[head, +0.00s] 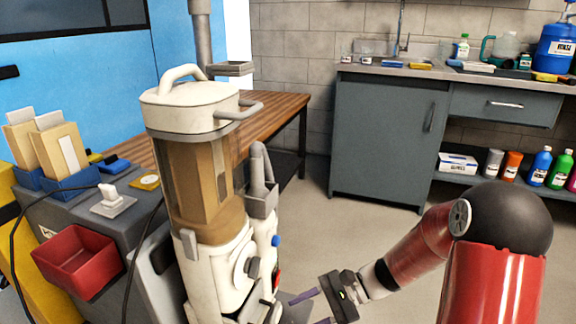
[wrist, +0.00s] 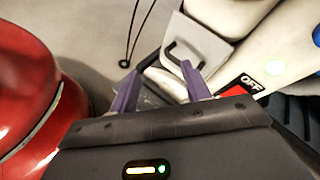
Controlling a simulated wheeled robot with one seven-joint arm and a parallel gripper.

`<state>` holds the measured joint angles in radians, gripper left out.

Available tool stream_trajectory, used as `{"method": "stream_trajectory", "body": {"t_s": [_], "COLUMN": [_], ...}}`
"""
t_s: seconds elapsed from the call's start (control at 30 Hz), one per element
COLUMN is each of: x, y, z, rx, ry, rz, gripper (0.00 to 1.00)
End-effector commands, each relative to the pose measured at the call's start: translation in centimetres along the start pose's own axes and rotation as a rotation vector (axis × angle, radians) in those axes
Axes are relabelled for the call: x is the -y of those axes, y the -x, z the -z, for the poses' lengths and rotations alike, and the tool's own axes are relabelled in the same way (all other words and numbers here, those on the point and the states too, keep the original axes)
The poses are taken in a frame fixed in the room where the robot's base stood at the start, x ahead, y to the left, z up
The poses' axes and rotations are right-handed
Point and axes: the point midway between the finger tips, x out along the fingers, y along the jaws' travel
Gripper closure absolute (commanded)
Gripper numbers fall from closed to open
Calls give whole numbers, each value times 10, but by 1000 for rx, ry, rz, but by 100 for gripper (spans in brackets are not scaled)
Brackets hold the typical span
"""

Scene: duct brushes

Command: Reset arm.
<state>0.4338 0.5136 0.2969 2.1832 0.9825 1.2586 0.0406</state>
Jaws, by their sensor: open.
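My red arm (head: 415,250) reaches in from the lower right in the head view. My gripper (head: 303,308) is at the bottom centre, to the right of the white vacuum-like machine's (head: 225,262) lower body. In the wrist view the two purple fingers of my gripper (wrist: 160,82) stand apart with nothing held between them. I cannot tell whether the fingers touch the machine.
A grey cart (head: 100,215) with a red bin (head: 85,262) stands left of the machine. A wooden bench (head: 270,108) is behind it. A grey cabinet (head: 385,140) and a shelf with bottles (head: 541,165) stand at the back right. Open floor (head: 330,235) lies between.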

Motion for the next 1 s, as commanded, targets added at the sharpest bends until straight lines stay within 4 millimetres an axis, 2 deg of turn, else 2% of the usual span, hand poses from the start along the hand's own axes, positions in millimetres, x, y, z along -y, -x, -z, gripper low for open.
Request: {"method": "stream_trajectory", "body": {"t_s": [0.03,0.27,0.7,0.83,1.0], "x": [-5,-32,-71,-78,-83], "y": [4,32,111,130,143], "z": [-16,-65,-154,-173,-185], "rx": [-68,-357,-923,-1051,-1140], "ry": [65,336,850,962,1036], "rz": [-69,-341,-686,-734,-761], "gripper": [53,53,53,53,53]}}
